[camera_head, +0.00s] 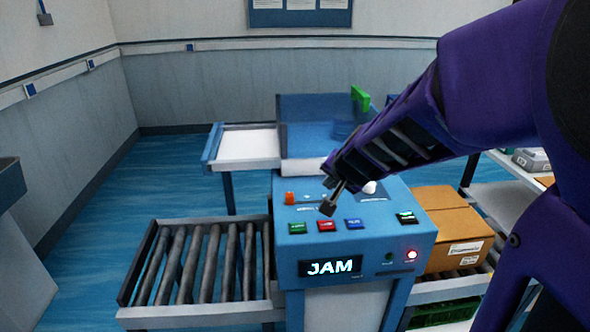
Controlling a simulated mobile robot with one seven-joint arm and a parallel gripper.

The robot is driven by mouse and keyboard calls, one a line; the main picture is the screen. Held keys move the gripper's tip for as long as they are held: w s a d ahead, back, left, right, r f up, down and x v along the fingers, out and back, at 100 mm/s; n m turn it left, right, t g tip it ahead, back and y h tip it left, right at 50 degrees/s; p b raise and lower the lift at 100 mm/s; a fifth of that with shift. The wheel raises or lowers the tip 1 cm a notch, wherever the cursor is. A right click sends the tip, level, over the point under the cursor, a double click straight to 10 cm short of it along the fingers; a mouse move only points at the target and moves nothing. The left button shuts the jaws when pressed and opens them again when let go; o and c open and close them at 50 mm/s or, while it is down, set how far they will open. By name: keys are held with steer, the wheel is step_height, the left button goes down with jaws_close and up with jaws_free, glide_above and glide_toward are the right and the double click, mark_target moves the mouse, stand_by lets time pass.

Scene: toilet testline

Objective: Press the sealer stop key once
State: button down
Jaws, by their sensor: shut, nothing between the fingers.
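The blue sealer control box (283,258) stands in the middle of the view. Its sloping top has a green key (297,228), a red key (326,225), a blue key (354,223) and a dark green-marked key (406,217). The red key looks like the stop key, but the labels are too small to read. My gripper (328,208) is shut and empty, pointing down. Its tip shows just above the red key in the picture; a gap or touch cannot be told. A display (331,267) on the front reads "JAM".
An orange knob (289,198) and a white knob (370,187) stand on the panel near my gripper. A red lamp (411,254) glows beside a dark one. A roller conveyor (200,262) lies left; a cardboard box (452,226) sits right.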

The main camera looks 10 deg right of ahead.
mark_target(327, 228)
step_height(327, 228, down, 9)
steer(key=b, duration=0.8)
steer(key=shift+r, duration=0.1)
steer(key=shift+b, duration=0.3)
stand_by(1.6)
steer(key=shift+f+b, duration=0.4)
steer(key=shift+f, duration=0.4)
stand_by(0.7)
steer(key=shift+r, duration=0.1)
steer(key=shift+r+p, duration=0.45)
steer(key=shift+r, duration=0.25)
steer(key=shift+r, duration=0.1)
step_height(327, 228, up, 5)
steer(key=p, duration=0.4)
steer(key=shift+p, duration=0.4)
